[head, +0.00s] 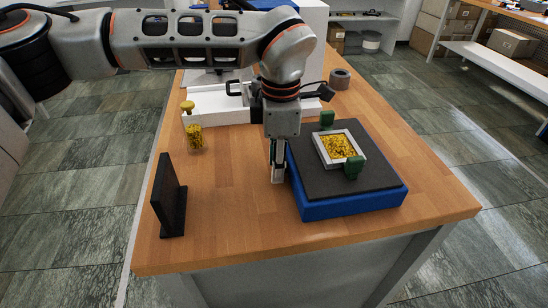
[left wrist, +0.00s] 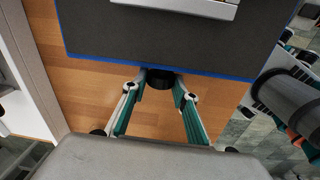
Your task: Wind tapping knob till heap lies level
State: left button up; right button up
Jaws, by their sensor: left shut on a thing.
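The tapping unit has a blue base (head: 350,205) and a dark grey top plate (head: 375,185). On the plate sits a square white tray (head: 322,148) of yellow grains (head: 338,146), between two green blocks (head: 353,167). The grains spread across the tray; I cannot tell whether the surface is fully level. The dark tapping knob (left wrist: 161,80) sticks out of the unit's side. My left gripper (head: 278,176) points down at the unit's left side. In the left wrist view its fingertips (left wrist: 160,76) are shut on the knob. In the head view the gripper hides the knob.
A black upright plate (head: 168,197) stands at the table's front left. A jar of yellow grains (head: 195,138) stands behind it. A white slab (head: 215,105) lies farther back, and a brown tape roll (head: 340,79) is at the back right. The front wooden tabletop (head: 235,235) is clear.

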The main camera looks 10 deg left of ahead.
pick_arm(q)
jog(key=shift+s+d+r+t+y+p, duration=0.1)
jog(key=shift+s+r+t+y+p, duration=0.2)
jog(key=shift+t+p, duration=0.75)
jog(key=shift+f+t+p, duration=0.3)
jog(key=shift+t+p, duration=0.25)
jog(key=shift+p, duration=0.05)
jog(key=shift+f, duration=0.15)
jog(key=o, duration=1.1)
jog(key=shift+c, duration=0.2)
jog(key=shift+s+r, duration=0.1)
jog(key=shift+r, duration=0.4)
jog(key=v, duration=1.1)
jog(key=shift+s+d, duration=0.2)
jog(key=shift+d, duration=0.15)
jog(key=shift+o, duration=0.2)
